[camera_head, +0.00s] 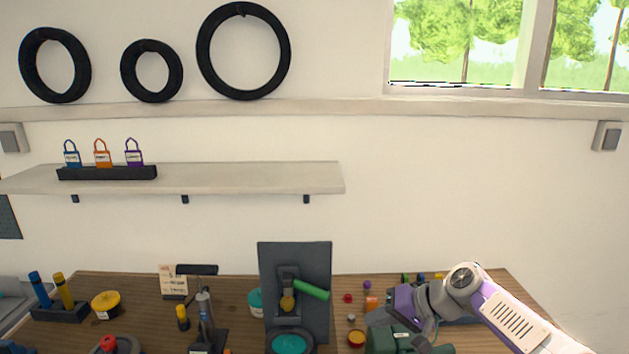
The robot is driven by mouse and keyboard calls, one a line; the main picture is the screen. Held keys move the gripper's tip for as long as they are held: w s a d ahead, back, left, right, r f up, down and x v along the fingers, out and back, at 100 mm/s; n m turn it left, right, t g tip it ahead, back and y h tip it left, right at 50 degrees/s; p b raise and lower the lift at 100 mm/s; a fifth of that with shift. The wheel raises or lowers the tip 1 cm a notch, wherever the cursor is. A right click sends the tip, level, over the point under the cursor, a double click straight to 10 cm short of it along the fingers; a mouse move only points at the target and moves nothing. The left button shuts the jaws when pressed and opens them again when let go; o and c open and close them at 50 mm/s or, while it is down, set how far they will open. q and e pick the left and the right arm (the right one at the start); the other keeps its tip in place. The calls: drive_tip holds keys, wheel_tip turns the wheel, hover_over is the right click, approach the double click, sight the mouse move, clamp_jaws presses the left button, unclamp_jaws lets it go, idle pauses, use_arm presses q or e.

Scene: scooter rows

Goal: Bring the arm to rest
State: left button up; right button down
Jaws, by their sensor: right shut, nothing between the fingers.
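My right arm (515,315) comes in from the lower right, bent at a grey and purple joint low over the right part of the workbench. My right gripper (380,318) is at its left end, shut and empty, above the bench beside a dark green object (395,340). The fingertips are small and partly lost against the things behind them, so I cannot tell whether they touch anything. My left gripper is not in view.
The wooden workbench (235,300) is crowded: a dark upright stand (320,270) with a green handle (311,289), a yellow tin (106,304), a card (173,281) and several small coloured parts. A shelf (240,178) holds padlocks above.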

wheel_tip(320, 180, down, 13)
drive_tip(key=w+m+g+h, duration=0.1)
drive_tip(key=w, duration=0.1)
drive_tip(key=s+a+f+m+g+h, duration=0.1)
drive_tip(key=s+f, duration=0.3)
drive_tip(key=f, duration=0.6)
drive_tip(key=s+f+h, duration=0.1)
drive_tip(key=s+f, duration=0.3)
drive_tip(key=f, duration=0.6)
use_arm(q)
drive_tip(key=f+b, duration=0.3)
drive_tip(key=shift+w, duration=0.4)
use_arm(e)
drive_tip(key=s+a+f+g+h, duration=0.1)
drive_tip(key=s+a+f+g, duration=0.1)
drive_tip(key=s+f, duration=1.4)
drive_tip(key=s, duration=0.3)
drive_tip(key=shift+s+a+f+n, duration=0.15)
drive_tip(key=shift+a+n, duration=0.1)
drive_tip(key=shift+n, duration=0.15)
